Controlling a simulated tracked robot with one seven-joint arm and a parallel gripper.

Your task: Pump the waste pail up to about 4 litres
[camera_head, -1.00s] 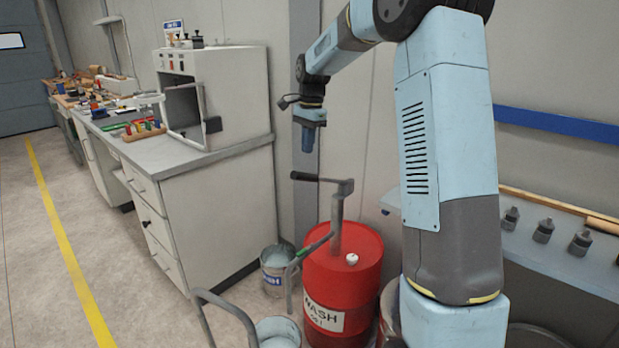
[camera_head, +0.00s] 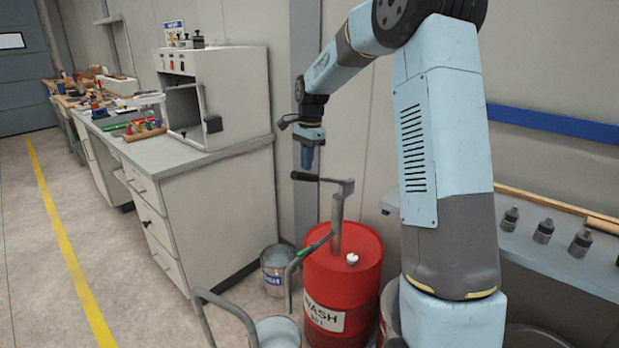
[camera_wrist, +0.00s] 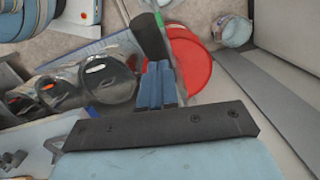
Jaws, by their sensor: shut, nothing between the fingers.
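A red drum (camera_head: 340,275) labelled WASH stands on the floor in the head view. A hand pump rises from its top, with a black-gripped crank handle (camera_head: 305,176) and a spout (camera_head: 305,250) reaching left. A pail (camera_head: 278,335) stands below the spout at the bottom edge, partly cut off; its level cannot be read. Another pail (camera_head: 275,270) marked WASH stands behind it. My gripper (camera_head: 307,168) points down, shut and empty, just above the crank handle; contact cannot be told. In the wrist view my blue fingers (camera_wrist: 157,85) are together over the red drum (camera_wrist: 190,60).
A grey-topped workbench (camera_head: 180,150) with a white cabinet (camera_head: 225,95) stands at the left. A grey tube rail (camera_head: 225,300) rises in front of the pail. A shelf with dark bottles (camera_head: 543,230) is at the right. The floor at left is clear.

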